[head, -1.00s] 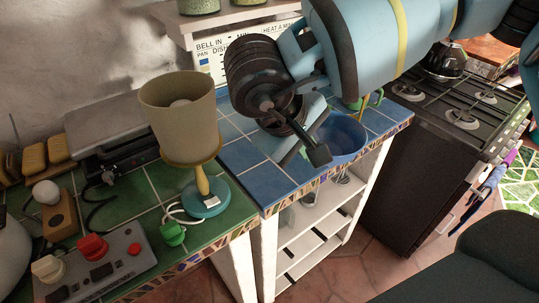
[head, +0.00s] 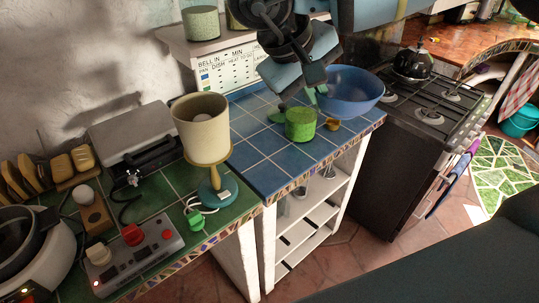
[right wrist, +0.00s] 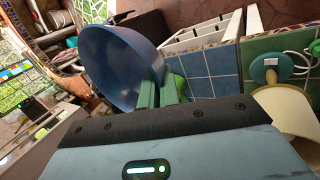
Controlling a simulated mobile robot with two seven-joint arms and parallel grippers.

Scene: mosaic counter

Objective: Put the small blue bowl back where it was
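The blue bowl (head: 355,90) is in the head view over the back right part of the blue-tiled counter (head: 262,165), overlapping the stove's edge in the picture. It also shows large in the right wrist view (right wrist: 112,65). My right gripper (head: 312,90) comes down from above at the bowl's left side. In the right wrist view its green-padded fingers (right wrist: 162,92) are closed together at the bowl's rim. The bowl looks raised off the tiles, though its underside contact is hard to see. My left gripper is in neither view.
A lamp (head: 203,130) stands at the left, and the stove (head: 428,110) with a kettle (head: 412,64) at the right. The front blue tiles are clear.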

